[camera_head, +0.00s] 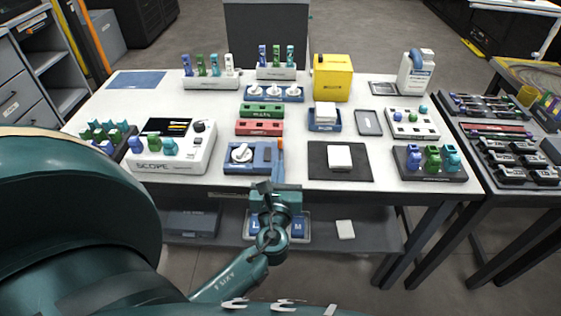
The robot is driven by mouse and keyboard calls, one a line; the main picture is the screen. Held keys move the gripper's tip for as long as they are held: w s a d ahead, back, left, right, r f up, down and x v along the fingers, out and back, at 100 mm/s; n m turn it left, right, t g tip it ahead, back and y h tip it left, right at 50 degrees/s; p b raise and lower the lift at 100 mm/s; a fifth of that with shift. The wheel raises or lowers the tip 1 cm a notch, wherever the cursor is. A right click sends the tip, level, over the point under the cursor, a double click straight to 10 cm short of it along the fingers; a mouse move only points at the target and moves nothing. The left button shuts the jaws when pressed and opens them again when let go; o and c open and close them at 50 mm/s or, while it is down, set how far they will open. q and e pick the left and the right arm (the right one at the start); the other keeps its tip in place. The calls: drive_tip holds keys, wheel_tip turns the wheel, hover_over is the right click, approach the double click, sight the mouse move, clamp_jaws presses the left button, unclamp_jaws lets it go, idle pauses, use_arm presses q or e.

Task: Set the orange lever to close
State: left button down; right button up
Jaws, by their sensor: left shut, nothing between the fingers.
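A small upright orange piece (281,146), which looks like the lever, shows at the right side of a blue unit (236,168) with a white round knob. It sits near the front edge of the white table. My left gripper (266,187) is shut and empty. In the picture it appears just below the orange piece, over the table's front edge. I cannot tell whether its fingertips touch the blue unit or the lever. The lever's lower end is hard to make out beside the gripper. My right gripper is out of view.
A white SCOPE device (173,150) stands left of the blue unit. A dark mat with a white block (339,158) lies to the right. Red and green blocks (260,127) are behind. A yellow box (332,80) stands further back. A lower shelf (365,232) is under the table.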

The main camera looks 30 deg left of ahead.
use_arm(q)
drive_tip(key=v, duration=0.6)
drive_tip(key=shift+s+d, duration=0.15)
drive_tip(key=shift+s, duration=0.2)
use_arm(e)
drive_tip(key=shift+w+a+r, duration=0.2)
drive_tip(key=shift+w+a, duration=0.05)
use_arm(q)
drive_tip(key=shift+f, duration=0.1)
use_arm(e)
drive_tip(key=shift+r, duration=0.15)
use_arm(q)
drive_tip(key=s+d+f+n+g+h+p, duration=0.4)
drive_tip(key=f+n+h, duration=0.2)
drive_tip(key=n, duration=0.6)
drive_tip(key=s+d+r+n+h+p, duration=0.1)
drive_tip(key=s+d+n+h, duration=0.4)
drive_tip(key=n, duration=0.9)
drive_tip(key=d+h+p, duration=0.1)
drive_tip(key=d, duration=0.1)
drive_tip(key=shift+d+n+g+h, duration=0.25)
drive_tip(key=shift+n+g+h, duration=0.05)
drive_tip(key=shift+n+g, duration=0.1)
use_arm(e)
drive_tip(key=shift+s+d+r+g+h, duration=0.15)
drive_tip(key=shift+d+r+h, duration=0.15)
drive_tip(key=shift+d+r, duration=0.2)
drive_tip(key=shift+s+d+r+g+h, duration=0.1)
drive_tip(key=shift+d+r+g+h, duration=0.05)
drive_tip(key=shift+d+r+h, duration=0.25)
